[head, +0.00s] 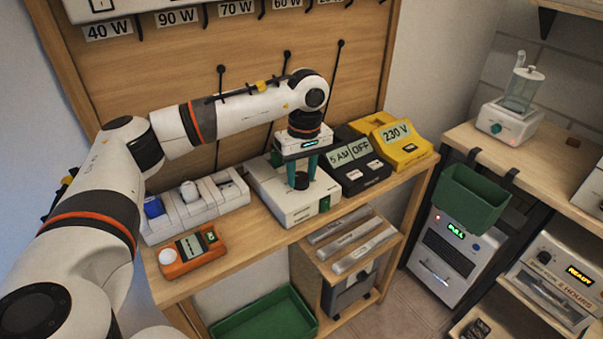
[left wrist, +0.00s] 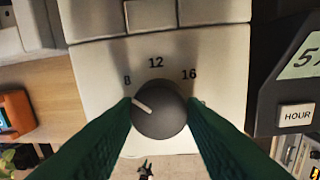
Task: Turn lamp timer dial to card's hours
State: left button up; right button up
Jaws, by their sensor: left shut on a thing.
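The lamp timer is a white box (head: 270,188) on the wooden bench, with a round grey dial (left wrist: 165,118) on it. In the left wrist view the numbers 8, 12 and 16 are printed around the dial. Its white pointer line points left and slightly up, a little below the 8. My left gripper (head: 298,180) has its green fingers shut on the dial, one on each side. The fingers hide the lower numbers. A black unit (head: 357,170) right of the timer has a label reading "5 AM OFF". My right gripper is not in view.
An orange meter (head: 190,254) and a white switch strip (head: 195,206) stand left of the timer. A yellow 230 V box (head: 407,151) is at the right. A green bin (head: 472,196) hangs from the right bench. Wattage labels hang above.

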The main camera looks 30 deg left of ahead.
aim_at(305, 176)
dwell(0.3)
pick_arm(q)
jog(key=o, duration=1)
jog(key=r, duration=0.8)
jog(key=r+b, duration=0.1)
jog(key=r, duration=0.3)
jog(key=shift+w+d, duration=0.2)
jog(key=shift+w, duration=0.1)
